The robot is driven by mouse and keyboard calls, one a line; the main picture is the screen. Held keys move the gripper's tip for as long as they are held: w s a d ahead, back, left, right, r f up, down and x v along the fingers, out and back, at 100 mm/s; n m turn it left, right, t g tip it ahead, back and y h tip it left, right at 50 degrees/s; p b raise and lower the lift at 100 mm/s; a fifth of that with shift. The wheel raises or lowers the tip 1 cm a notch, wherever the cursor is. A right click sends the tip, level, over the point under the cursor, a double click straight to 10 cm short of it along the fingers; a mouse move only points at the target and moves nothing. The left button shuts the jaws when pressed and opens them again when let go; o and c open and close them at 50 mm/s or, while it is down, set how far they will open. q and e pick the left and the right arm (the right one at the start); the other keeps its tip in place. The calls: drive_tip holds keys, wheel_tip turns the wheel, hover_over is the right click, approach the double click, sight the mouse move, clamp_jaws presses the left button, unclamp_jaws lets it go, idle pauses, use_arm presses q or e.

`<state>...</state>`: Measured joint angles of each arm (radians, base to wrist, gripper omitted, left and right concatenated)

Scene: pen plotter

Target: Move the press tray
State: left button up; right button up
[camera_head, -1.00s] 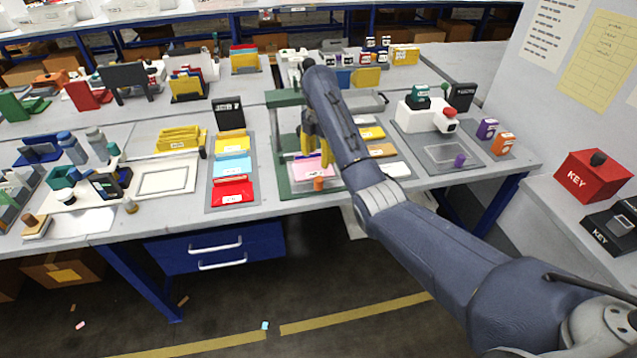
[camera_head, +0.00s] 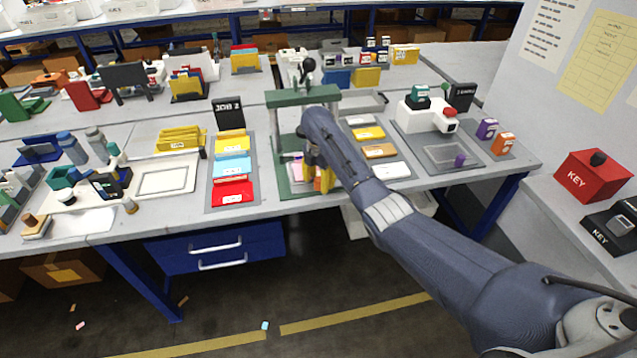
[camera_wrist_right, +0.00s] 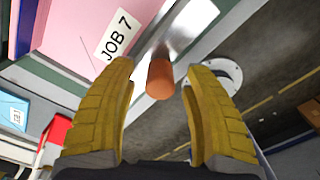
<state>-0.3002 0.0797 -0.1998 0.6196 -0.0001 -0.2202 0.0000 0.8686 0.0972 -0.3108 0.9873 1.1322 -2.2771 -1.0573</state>
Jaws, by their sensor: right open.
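The green press (camera_head: 302,97) stands on the bench with a black knob (camera_head: 304,70) on top. Its metal tray (camera_wrist_right: 188,28) bears a pink pad marked JOB 7 (camera_wrist_right: 80,28); the pad also shows in the head view (camera_head: 296,172). An orange-brown knob (camera_wrist_right: 160,76) stands at the tray's front edge. My right gripper (camera_head: 325,178) is low at the front of the press. In the right wrist view its yellow fingers (camera_wrist_right: 158,82) are apart, one on each side of the knob, with gaps visible. My arm hides part of the press. My left gripper is not in view.
Left of the press is a grey rack with red (camera_head: 232,191), blue and yellow pads. To its right lie several coloured pads (camera_head: 380,151) and a white stamping device (camera_head: 430,115). The bench's front edge is close below the gripper, with open floor beyond.

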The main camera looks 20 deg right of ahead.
drive_tip(key=shift+f, duration=0.3)
drive_tip(key=shift+c, duration=0.2)
clamp_jaws()
idle(0.3)
